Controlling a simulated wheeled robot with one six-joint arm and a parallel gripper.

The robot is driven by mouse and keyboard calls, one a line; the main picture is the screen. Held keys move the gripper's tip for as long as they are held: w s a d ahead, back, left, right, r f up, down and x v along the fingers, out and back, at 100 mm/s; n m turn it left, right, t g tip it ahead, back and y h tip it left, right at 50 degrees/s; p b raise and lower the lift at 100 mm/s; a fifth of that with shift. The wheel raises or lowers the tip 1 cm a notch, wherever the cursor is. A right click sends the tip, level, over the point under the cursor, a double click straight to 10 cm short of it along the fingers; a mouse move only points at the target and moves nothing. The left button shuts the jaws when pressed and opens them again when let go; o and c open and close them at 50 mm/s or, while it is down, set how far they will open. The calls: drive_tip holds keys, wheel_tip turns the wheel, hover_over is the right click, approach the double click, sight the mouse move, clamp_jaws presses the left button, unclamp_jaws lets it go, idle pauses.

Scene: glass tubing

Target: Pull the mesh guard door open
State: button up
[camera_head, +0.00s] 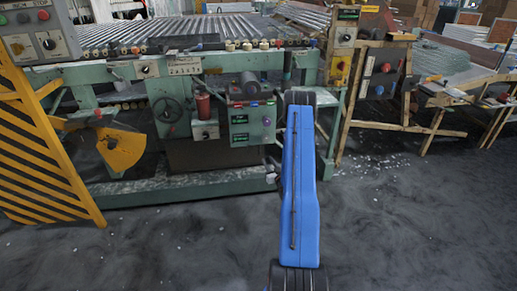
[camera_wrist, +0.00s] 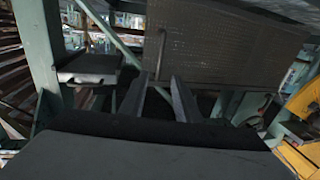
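The mesh guard door (camera_wrist: 230,45) is a brown-grey panel with a fine grid, filling the upper middle and right of the wrist view. A thin upright bar handle (camera_wrist: 161,55) stands on its left part. My gripper (camera_wrist: 158,82) is open, with its two fingers pointing at the door. The handle appears between and just beyond the fingertips; I cannot tell whether they reach around it. No finger clearly touches it. In the head view, a dark brown panel (camera_head: 205,156) low in the green machine may be this door; my blue arm hides my gripper there.
The green machine frame (camera_head: 180,190) has a low rail along the floor. A green control box (camera_head: 252,123) and a red cylinder (camera_head: 203,106) sit above the panel. A yellow-black striped guard (camera_head: 40,150) stands at left. The grey floor in front is clear.

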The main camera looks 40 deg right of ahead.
sight(259, 154)
drive_tip(key=x, duration=1.5)
drive_tip(key=shift+w+d, duration=0.1)
drive_tip(key=shift+c, duration=0.2)
clamp_jaws()
